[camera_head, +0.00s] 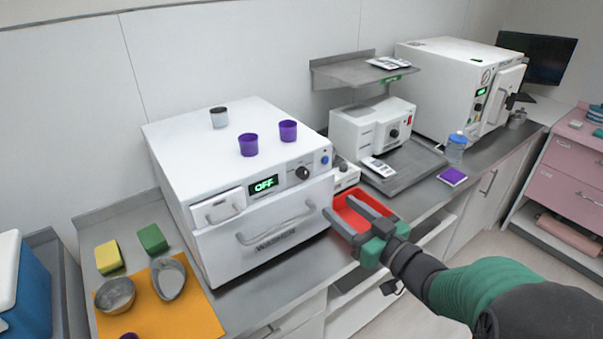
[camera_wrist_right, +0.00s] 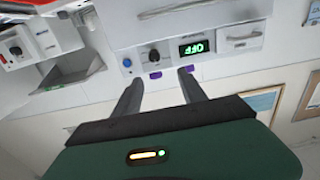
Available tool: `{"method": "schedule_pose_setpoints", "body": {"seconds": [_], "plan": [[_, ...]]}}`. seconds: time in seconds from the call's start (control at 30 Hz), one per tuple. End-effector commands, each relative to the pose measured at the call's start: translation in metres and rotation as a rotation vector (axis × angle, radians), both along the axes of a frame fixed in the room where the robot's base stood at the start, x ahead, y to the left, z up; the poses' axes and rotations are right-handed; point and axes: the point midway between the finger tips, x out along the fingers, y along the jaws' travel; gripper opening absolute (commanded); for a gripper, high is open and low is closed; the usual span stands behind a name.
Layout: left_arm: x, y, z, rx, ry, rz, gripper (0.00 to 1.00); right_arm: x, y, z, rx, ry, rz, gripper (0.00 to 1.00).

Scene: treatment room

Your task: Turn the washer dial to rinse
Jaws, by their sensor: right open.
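The white washer (camera_head: 255,185) stands on the counter, with "WASHER" lettered on its front below a handle. Its green display (camera_head: 264,184) reads OFF. The black washer dial (camera_head: 303,173) sits right of the display, with a blue button (camera_head: 325,159) further right. The dial (camera_wrist_right: 154,55) and display (camera_wrist_right: 194,47) also show upside down in the right wrist view. My right gripper (camera_head: 352,209) is open and empty, in front of the washer's right side, below and right of the dial and apart from it. My left gripper is not in view.
Two purple cups (camera_head: 288,130) and a grey cup (camera_head: 218,117) stand on the washer. A red tray (camera_head: 362,212) lies behind my right gripper. An orange mat (camera_head: 190,318) with metal bowls lies at left, near yellow (camera_head: 108,256) and green (camera_head: 153,238) sponges.

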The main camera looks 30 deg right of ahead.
Motion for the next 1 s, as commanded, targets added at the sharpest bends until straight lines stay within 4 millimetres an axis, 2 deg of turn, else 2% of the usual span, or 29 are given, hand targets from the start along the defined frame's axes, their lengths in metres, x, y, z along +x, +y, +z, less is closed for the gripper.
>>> {"method": "schedule_pose_setpoints", "body": {"seconds": [0.3,0.5,0.67,0.9,0.93,1.0], "plan": [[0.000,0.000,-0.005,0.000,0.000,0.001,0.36,0.085,-0.014,-0.008,0.022,0.000,-0.001,0.49],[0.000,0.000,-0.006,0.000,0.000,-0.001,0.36,0.127,-0.005,-0.005,0.016,-0.001,-0.001,0.49],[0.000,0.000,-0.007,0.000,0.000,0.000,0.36,0.143,0.004,-0.001,0.009,-0.001,-0.001,0.49],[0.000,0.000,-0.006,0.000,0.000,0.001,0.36,0.147,0.005,0.001,0.008,-0.009,0.007,0.49],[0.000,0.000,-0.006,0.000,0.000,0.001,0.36,0.147,0.004,0.001,0.008,-0.009,0.008,0.30],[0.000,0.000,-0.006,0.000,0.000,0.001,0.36,0.147,0.004,0.000,0.010,-0.009,0.010,0.21]]}}
